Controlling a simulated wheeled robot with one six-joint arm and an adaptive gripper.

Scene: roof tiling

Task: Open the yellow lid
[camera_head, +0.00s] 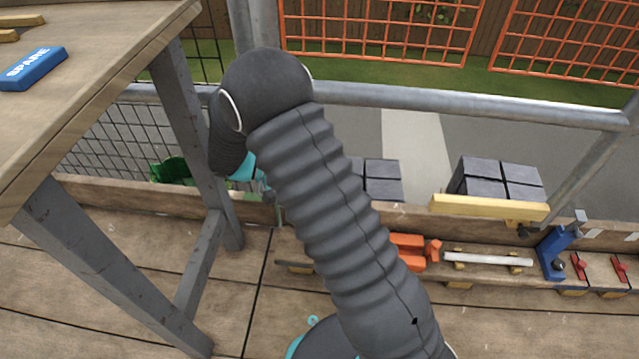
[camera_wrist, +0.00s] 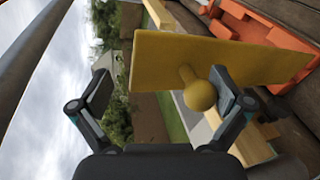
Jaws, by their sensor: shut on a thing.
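The yellow lid (camera_wrist: 165,58) fills the upper right of the wrist view, a flat plate with a round knob (camera_wrist: 201,95) on its near face. The right finger lies against the knob and the lid's face; the left finger shows beside the lid's left edge. The exact contact is partly hidden. An orange box (camera_wrist: 270,32) shows behind and to the right of the lid. In the head view my arm hides the lid and most of my gripper.
A wooden table (camera_head: 110,75) with a blue SPARE block (camera_head: 33,68) stands at the left. A low plank (camera_head: 500,272) carries orange blocks (camera_head: 408,250), a white bar (camera_head: 488,259) and a blue clamp (camera_head: 556,252). Dark tile stacks (camera_head: 500,180) stand beyond the rail (camera_head: 450,103).

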